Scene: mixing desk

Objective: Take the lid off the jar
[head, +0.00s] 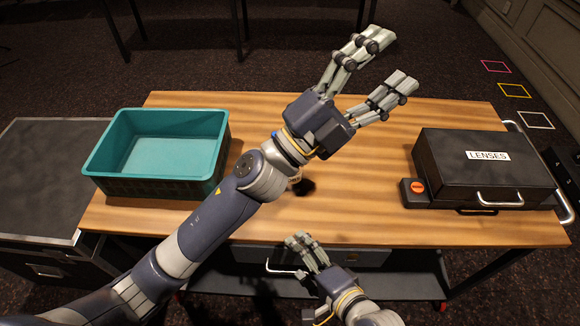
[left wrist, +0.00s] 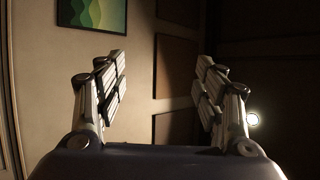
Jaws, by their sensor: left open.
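My left gripper (head: 384,66) is open and empty, raised above the back of the wooden table, with its fingers pointing to the upper right. In the left wrist view its two fingers (left wrist: 160,88) stand wide apart with only wall between them. A small pale piece with dark lettering (head: 294,181) peeks out from behind my left wrist, with a dark shadow beside it; it may be part of the jar, but most of it is hidden. I cannot make out a lid. My right gripper (head: 306,252) is low at the table's front edge; its opening is unclear.
An empty teal bin (head: 218,150) stands on the table (head: 370,180) at the left. A black case labelled LENSES (head: 450,162) lies at the right, beside a small box with an orange button (head: 416,188). The table's middle right is clear.

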